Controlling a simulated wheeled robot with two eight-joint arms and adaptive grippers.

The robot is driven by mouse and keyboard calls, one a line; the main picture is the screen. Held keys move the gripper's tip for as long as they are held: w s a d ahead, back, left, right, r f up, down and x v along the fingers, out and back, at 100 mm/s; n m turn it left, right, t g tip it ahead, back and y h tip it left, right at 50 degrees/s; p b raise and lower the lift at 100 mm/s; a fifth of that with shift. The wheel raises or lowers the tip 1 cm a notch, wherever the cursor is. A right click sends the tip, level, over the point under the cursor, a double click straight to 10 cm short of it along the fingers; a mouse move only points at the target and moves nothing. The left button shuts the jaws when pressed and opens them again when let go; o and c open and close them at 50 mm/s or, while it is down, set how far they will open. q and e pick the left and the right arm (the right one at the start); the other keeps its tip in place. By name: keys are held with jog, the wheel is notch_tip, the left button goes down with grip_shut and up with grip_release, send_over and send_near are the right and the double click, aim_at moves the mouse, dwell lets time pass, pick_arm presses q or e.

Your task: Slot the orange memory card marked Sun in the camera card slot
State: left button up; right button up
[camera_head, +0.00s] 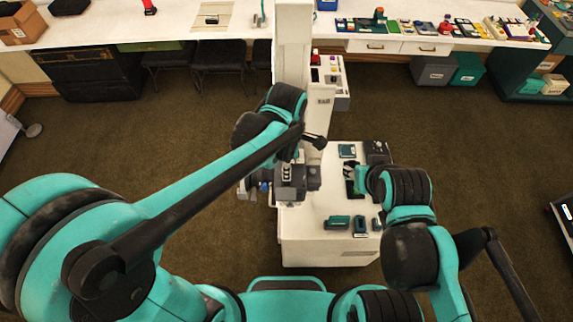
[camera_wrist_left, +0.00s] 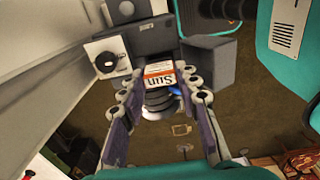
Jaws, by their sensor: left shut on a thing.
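The orange and white memory card marked Sun (camera_wrist_left: 160,76) shows in the left wrist view, between the fingertips of my left gripper (camera_wrist_left: 163,84), which is shut on it. The card's far end is against or very near a dark grey block (camera_wrist_left: 148,44), which looks like the camera body. I cannot tell whether any of the card is inside a slot. In the head view my left forearm hides the fingers and the card. My right gripper (camera_head: 352,178) is over the white cabinet at the right; its fingers are too small to read.
The white cabinet top (camera_head: 300,222) carries several small teal and dark items along its front. A white post rises behind it. A white panel with a black knob (camera_wrist_left: 107,52) sits beside the grey block. A long counter (camera_head: 250,35) with many items runs along the back; brown carpet lies between.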

pick_arm(q)
jog(key=shift+f+b, duration=0.4)
jog(key=shift+b, duration=0.05)
dwell(0.5)
jog(key=shift+f+b, duration=0.55)
jog(key=shift+f, duration=0.05)
jog(key=shift+f, duration=0.2)
jog(key=shift+f+b, duration=0.6)
jog(key=shift+b, duration=0.15)
jog(key=o, duration=1.1)
jog(key=shift+o, duration=0.2)
jog(key=shift+r, duration=0.1)
